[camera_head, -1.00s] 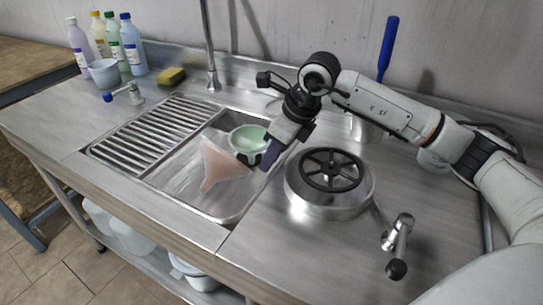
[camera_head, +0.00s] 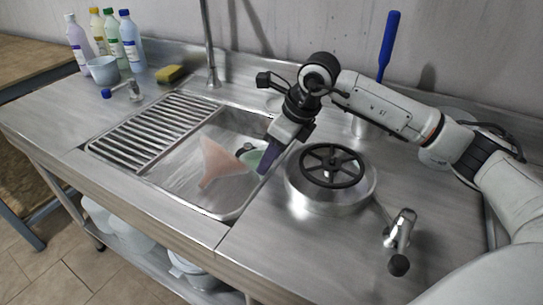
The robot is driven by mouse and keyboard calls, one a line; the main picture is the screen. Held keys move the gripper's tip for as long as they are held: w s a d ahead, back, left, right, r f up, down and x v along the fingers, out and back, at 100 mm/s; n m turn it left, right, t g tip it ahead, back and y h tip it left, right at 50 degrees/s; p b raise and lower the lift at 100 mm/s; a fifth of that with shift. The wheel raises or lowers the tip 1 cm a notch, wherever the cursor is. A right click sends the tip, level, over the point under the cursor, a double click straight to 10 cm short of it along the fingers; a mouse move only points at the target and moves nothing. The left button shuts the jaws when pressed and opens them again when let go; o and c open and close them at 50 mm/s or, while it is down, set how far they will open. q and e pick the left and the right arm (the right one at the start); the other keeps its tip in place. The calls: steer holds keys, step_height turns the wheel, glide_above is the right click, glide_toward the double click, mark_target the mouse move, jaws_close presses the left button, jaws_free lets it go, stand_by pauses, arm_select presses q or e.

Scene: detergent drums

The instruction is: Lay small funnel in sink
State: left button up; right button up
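The small green funnel (camera_head: 253,159) is down in the sink (camera_head: 165,183), at its right side near the dark drain. It is partly hidden by my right gripper, and its lower part is not clear. A larger pink funnel (camera_head: 219,159) lies in the sink just left of it. My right gripper (camera_head: 268,160) hangs over the sink's right edge, pointing down, with a purple finger beside the green funnel. It no longer carries the funnel and appears open, though one finger is hard to make out. My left gripper is not in view.
A drain rack (camera_head: 150,132) covers the sink's left part. A round steel drum lid with a black handwheel (camera_head: 331,166) stands right of the sink. A tap (camera_head: 400,230) is at front right. Bottles (camera_head: 131,42), a bowl (camera_head: 104,70) and a sponge (camera_head: 170,74) stand at back left.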

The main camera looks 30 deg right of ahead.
steer(key=p+v, duration=0.1)
steer(key=v, duration=1.2)
steer(key=shift+w+r, duration=0.15)
steer(key=shift+w, duration=0.05)
